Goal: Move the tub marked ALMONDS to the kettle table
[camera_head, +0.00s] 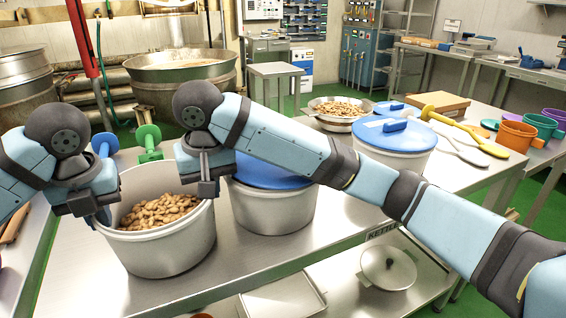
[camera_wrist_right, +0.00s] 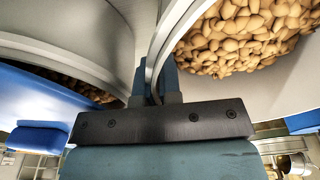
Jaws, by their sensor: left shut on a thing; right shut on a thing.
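An open grey tub (camera_head: 165,252) of brown nuts stands on or just above the steel table (camera_head: 245,275) at the left; I cannot tell if its base touches. No ALMONDS marking shows on its visible side. My left gripper (camera_head: 102,217) is shut on the tub's left rim. My right gripper (camera_head: 208,188) is shut on its right rim. In the right wrist view, the fingers (camera_wrist_right: 155,90) of that gripper pinch the tub wall, with the nuts (camera_wrist_right: 240,40) to the right. A label reading KETTLE, partly covered by my arm, is on the table's front edge.
A second grey tub (camera_head: 270,208) with a blue lid stands close on the right; my right arm passes over it. Another blue-lidded tub (camera_head: 395,140), a bowl of nuts (camera_head: 338,113) and yellow utensils (camera_head: 465,135) are farther right. A shelf below holds a round lid (camera_head: 387,270).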

